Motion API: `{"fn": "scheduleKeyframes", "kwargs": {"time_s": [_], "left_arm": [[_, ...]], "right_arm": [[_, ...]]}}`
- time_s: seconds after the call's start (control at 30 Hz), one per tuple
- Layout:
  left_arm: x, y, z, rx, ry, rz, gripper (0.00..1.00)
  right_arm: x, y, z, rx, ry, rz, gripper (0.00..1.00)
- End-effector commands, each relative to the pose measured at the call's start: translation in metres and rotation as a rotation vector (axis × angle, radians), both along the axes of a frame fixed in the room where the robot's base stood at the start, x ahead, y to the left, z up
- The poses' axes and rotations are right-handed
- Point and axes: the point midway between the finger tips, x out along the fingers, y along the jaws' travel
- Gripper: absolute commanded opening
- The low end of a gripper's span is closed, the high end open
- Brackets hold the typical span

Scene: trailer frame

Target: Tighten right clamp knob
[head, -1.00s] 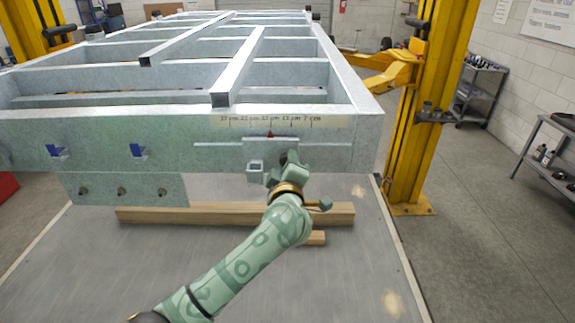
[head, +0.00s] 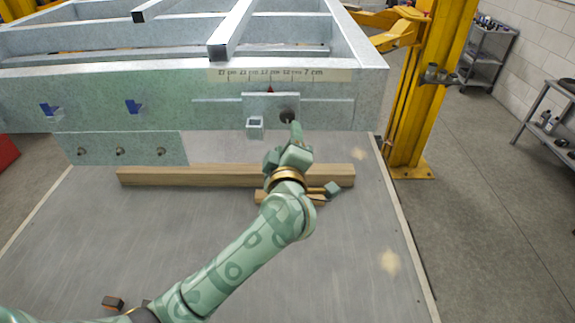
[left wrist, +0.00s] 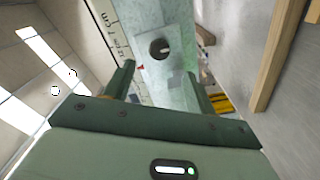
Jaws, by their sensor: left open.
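A dark round clamp knob (head: 287,114) sits on a grey clamp plate (head: 260,103) on the front beam of the metal frame. The knob also shows in the left wrist view (left wrist: 159,48), ahead of the fingers. My left gripper (head: 284,143) is just below and in front of the knob, open and empty. In the left wrist view its two fingers (left wrist: 160,84) are spread, with the knob beyond and between them, apart from both. A red pointer (head: 270,88) on the plate points at the middle of the scale strip (head: 325,75). My right gripper is not seen.
A square tube stub (head: 255,128) sticks out left of the knob. Wooden beams (head: 200,176) lie under the frame. A yellow lift post (head: 420,120) stands to the right. The grey surface in front is mostly clear.

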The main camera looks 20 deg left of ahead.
Motion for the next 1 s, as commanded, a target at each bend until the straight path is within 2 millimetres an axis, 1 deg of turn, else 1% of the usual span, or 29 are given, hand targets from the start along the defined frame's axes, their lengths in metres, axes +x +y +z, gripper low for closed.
{"fn": "scheduleKeyframes", "kwargs": {"time_s": [0.03, 0.1, 0.2, 0.33, 0.5, 0.87, 0.97, 1.0], "left_arm": [[-0.013, -0.005, -0.003, -0.004, 0.002, -0.003, 0.56], [-0.029, -0.009, -0.003, -0.005, 0.002, -0.003, 0.56], [-0.048, -0.014, -0.002, -0.003, 0.001, -0.001, 0.56], [-0.064, -0.019, -0.002, -0.001, 0.001, 0.0, 0.56], [-0.07, -0.021, 0.0, 0.001, 0.002, 0.0, 0.56], [-0.07, -0.021, 0.0, 0.0, 0.0, 0.0, 0.56], [-0.07, -0.021, 0.001, -0.033, -0.015, -0.004, 0.56], [-0.069, -0.023, 0.005, -0.057, -0.042, -0.014, 0.56]], "right_arm": [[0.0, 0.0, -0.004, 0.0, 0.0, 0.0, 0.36], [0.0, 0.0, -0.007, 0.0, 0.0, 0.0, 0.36], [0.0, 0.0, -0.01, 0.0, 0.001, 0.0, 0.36], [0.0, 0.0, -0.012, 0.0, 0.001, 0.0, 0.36], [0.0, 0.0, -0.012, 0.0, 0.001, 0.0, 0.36], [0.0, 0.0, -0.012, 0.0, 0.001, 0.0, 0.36], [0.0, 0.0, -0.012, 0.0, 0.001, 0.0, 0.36], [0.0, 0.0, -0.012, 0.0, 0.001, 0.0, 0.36]]}}
